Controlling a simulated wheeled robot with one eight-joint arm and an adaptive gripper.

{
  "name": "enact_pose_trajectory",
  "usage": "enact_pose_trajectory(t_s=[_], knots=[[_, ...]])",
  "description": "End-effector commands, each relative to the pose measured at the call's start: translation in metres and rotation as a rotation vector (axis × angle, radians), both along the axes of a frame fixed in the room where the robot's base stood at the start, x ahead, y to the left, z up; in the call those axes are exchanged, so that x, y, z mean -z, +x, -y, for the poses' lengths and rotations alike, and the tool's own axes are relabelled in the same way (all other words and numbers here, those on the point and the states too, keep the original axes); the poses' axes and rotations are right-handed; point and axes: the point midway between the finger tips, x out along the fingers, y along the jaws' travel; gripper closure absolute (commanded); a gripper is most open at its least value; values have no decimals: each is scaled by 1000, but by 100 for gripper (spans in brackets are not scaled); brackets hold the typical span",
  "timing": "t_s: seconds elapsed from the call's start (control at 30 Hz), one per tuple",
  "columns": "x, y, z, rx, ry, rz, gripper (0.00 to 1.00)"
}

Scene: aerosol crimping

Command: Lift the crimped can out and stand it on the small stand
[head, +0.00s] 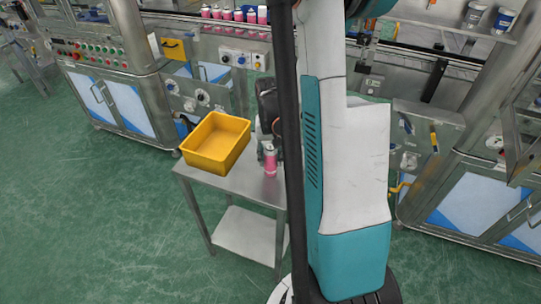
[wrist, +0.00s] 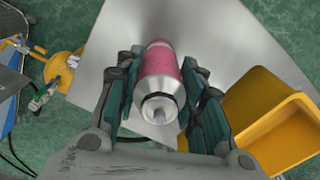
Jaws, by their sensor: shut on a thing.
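The can (head: 270,160), pink with a silver top, is at the small metal stand (head: 263,188). In the wrist view the same can (wrist: 161,80) sits between the two fingers of my gripper (wrist: 160,92), its silver top and valve toward the camera. My gripper (head: 268,150) is shut on the can, with a finger along each side. The can looks upright over the bare top of the stand (wrist: 215,40). I cannot tell whether its base touches the top. My arm hides the right part of the stand in the head view.
A yellow bin (head: 216,143) takes up the left of the stand top; it also shows at the right of the wrist view (wrist: 270,120). A machine line with several pink cans (head: 235,15) runs behind. Green floor (head: 110,220) is open at the left.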

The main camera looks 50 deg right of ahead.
Motion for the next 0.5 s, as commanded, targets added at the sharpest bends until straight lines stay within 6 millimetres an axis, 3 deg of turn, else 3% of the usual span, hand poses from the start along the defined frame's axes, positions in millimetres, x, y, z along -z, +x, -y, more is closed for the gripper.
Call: enact_pose_trajectory(t_s=[0.5], knots=[[8, 0, 0, 0, 0, 0, 87]])
